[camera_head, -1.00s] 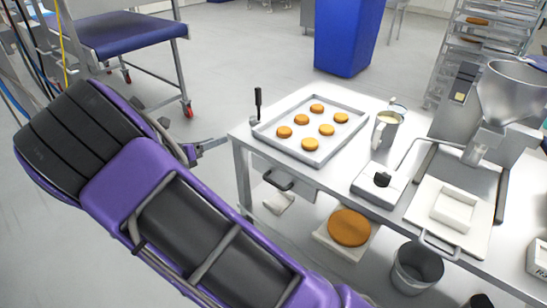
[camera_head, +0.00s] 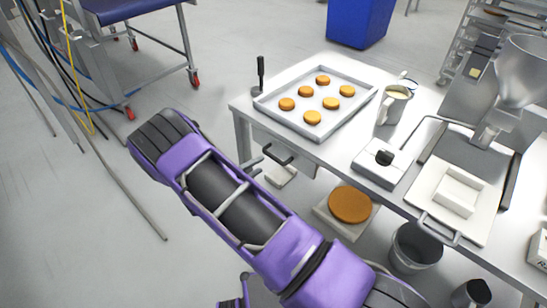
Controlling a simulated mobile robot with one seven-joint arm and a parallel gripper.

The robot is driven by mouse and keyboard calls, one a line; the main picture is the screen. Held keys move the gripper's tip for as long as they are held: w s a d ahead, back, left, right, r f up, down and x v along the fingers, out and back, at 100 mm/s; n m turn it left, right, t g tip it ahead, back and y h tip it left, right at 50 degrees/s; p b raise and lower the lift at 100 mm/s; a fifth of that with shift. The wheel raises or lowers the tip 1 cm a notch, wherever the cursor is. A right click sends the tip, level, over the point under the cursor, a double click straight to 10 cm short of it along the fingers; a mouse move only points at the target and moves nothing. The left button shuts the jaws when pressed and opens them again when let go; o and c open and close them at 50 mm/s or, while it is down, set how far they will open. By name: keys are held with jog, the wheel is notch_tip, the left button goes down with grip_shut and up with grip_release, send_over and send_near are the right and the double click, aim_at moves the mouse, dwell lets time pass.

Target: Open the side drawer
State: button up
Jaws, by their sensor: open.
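The side drawer (camera_head: 297,163) is a light metal front under the left part of the steel table's near edge. Its black bar handle (camera_head: 277,156) stands out from the front. The drawer looks shut, its front close under the tabletop. I cannot tell whether a finger touches the handle.
The steel table (camera_head: 240,112) bears a tray (camera_head: 262,103) of several round patties, a jug (camera_head: 392,104) and a metal machine (camera_head: 510,80). Below are an orange disc (camera_head: 350,204) on a pale block and a grey bin (camera_head: 415,247).

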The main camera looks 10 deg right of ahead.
aim_at(273, 155)
jog(key=x, duration=0.8)
jog(key=shift+w+d, duration=0.15)
jog(key=shift+d, duration=0.05)
grip_shut()
dwell(1.1)
